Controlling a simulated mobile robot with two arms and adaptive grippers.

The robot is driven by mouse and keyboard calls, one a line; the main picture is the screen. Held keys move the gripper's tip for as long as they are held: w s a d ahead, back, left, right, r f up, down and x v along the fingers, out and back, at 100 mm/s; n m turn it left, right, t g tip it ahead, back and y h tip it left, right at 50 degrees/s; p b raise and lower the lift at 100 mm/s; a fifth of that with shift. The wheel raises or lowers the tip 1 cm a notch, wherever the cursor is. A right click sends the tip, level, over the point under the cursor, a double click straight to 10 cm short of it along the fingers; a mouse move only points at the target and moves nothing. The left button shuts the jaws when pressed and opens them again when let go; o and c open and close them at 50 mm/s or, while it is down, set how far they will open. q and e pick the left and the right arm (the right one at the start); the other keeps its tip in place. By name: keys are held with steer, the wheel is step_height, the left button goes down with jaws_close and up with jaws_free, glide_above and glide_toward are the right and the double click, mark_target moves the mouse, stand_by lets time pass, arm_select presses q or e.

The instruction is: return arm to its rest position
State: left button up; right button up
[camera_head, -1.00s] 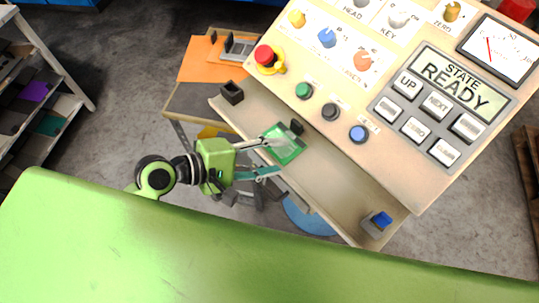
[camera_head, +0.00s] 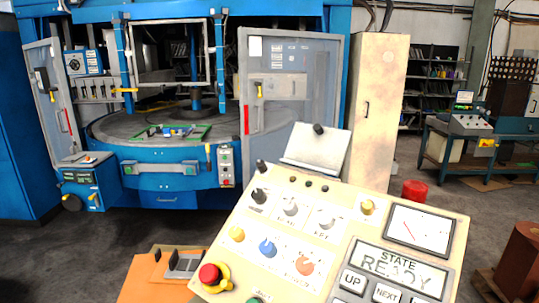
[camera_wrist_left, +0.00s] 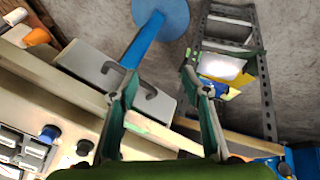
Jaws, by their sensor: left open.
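My left gripper (camera_wrist_left: 162,85) shows only in the left wrist view, where its two green fingers stand apart with nothing between them. The fingers look down past the ledge toward the floor. In the head view neither arm shows. The sloped control console (camera_head: 335,235) fills the lower right there, with its READY screen (camera_head: 400,262). My right gripper is in no view.
A blue machine (camera_head: 160,165) with an open door (camera_head: 290,85) stands behind the console. An orange surface (camera_head: 150,280) is at the lower left. In the left wrist view, a blue pole with a round base (camera_wrist_left: 160,12) and a ladder-like metal frame (camera_wrist_left: 268,100) are beyond the fingers.

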arm_select(q)
steer(key=s+a+f+m+g+y, duration=0.1)
steer(key=s+a+m+y, duration=0.25)
steer(key=a, duration=0.25)
steer(key=s+f+g, duration=0.2)
steer(key=s+f, duration=0.1)
steer(key=f, duration=2.6)
steer(key=s+a+f+g, duration=0.1)
steer(key=s+a+f, duration=0.2)
steer(key=s+f, duration=1.1)
steer(key=s+b, duration=0.1)
steer(key=s, duration=0.1)
steer(key=shift+s+f, duration=0.35)
steer(key=shift+f, duration=0.05)
